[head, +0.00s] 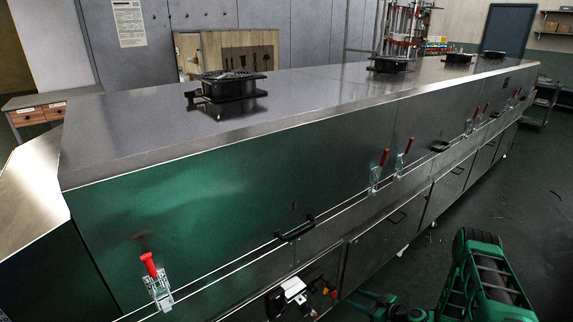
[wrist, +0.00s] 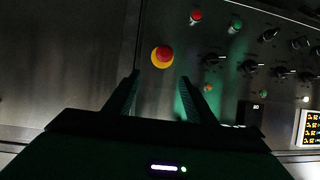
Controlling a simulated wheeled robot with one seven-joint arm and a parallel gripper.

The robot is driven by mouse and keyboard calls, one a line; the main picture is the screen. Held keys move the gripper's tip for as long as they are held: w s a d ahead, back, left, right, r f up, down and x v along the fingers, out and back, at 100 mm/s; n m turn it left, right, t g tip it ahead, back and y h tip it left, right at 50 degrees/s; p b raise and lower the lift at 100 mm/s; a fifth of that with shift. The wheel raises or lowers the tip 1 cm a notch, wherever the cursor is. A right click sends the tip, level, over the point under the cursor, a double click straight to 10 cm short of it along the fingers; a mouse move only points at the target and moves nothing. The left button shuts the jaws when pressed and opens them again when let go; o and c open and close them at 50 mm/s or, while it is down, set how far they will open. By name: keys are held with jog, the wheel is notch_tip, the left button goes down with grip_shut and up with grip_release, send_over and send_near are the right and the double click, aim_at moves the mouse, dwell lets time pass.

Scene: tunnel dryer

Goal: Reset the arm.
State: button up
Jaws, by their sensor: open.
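My gripper (wrist: 159,77) shows in the wrist view with its two dark fingers spread apart and nothing between them. Past the fingertips is a red mushroom button on a yellow disc (wrist: 162,57), on a dark metal panel. I cannot tell how far the fingertips are from it. In the head view my green arm is at the lower right, and the gripper's fingers cannot be made out there. The long metal tunnel dryer (head: 200,215) fills the middle of the head view.
The control panel has a red button (wrist: 196,16), a green button (wrist: 236,25), several black knobs and a lit display (wrist: 311,127). Red-handled clamps (head: 152,275) and a black handle (head: 294,230) stick out from the dryer's side. Open floor (head: 535,190) lies at the right.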

notch_tip(320, 180, up, 10)
jog(key=w+d+g, duration=0.2)
jog(key=g, duration=0.1)
jog(key=s+d+r+m+g+h, duration=0.1)
jog(key=s+d+r+h, duration=0.15)
jog(key=r, duration=0.65)
jog(key=s+d+r+m+g+h, duration=0.1)
jog(key=s+d+r+g, duration=0.2)
jog(key=r, duration=0.7)
jog(key=s+d+r+m+h, duration=0.1)
jog(key=s+d+r+h, duration=0.15)
jog(key=s+r, duration=0.45)
jog(key=s+d+r+m+g+h, duration=0.2)
jog(key=s+r+m, duration=0.3)
jog(key=s+r, duration=1)
jog(key=s+a+r+m, duration=0.1)
jog(key=s+r+m, duration=0.1)
jog(key=s, duration=0.6)
jog(key=s+a+r+m, duration=0.1)
jog(key=s+r+m, duration=0.2)
jog(key=s, duration=0.6)
jog(key=shift+a+r+m+g, duration=0.25)
jog(key=shift+m+g, duration=0.15)
jog(key=shift+m, duration=0.2)
jog(key=shift+w+f, duration=0.25)
jog(key=shift+w, duration=0.3)
